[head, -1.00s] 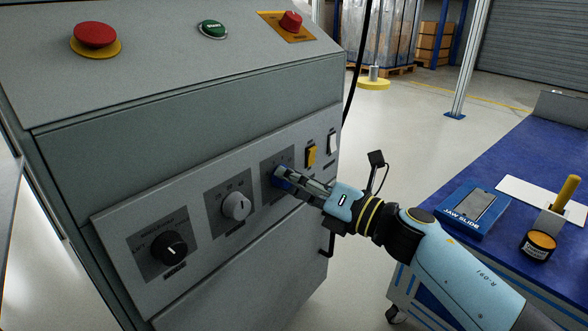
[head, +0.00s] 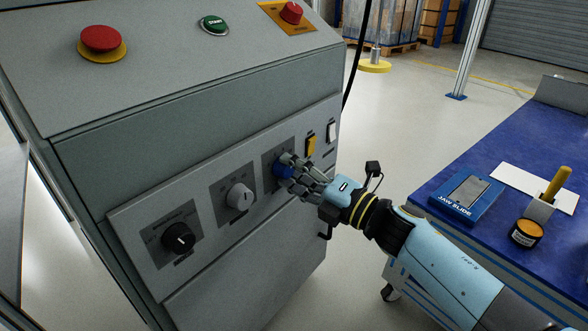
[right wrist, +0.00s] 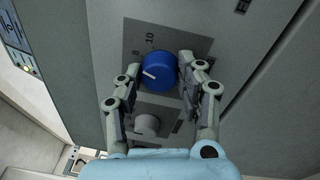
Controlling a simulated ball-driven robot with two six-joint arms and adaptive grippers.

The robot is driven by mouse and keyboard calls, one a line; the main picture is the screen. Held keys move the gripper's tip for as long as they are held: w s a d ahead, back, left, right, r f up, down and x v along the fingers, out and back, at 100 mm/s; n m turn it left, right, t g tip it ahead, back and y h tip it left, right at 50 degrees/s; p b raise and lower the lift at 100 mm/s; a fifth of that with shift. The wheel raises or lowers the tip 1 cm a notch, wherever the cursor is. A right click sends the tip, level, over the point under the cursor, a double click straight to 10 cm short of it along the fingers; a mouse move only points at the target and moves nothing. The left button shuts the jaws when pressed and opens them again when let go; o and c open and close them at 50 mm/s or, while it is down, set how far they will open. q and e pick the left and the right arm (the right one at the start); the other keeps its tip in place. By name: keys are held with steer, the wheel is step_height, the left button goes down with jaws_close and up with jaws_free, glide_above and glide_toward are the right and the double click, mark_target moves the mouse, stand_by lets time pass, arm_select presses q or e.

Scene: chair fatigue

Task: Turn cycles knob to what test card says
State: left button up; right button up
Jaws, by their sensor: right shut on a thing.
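The blue knob (head: 281,171) is the right-hand one in a row of three on the front of the grey machine. My right gripper (head: 287,172) is shut on it, with a finger on either side. I cannot make out a test card. My left gripper is out of view.
A yellow rocker (head: 311,145) and a white rocker (head: 331,131) sit close right of the blue knob. A red mushroom button (head: 100,38) is on top.

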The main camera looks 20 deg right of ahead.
steer(key=o, duration=1.1)
steer(key=shift+o, duration=0.2)
steer(key=shift+d, duration=0.1)
steer(key=shift+s+d+f, duration=0.1)
steer(key=shift+s+d, duration=0.05)
steer(key=shift+s, duration=0.1)
steer(key=r+v, duration=0.1)
steer(key=v, duration=1)
steer(key=shift+s+f, duration=0.15)
steer(key=shift+f, duration=0.25)
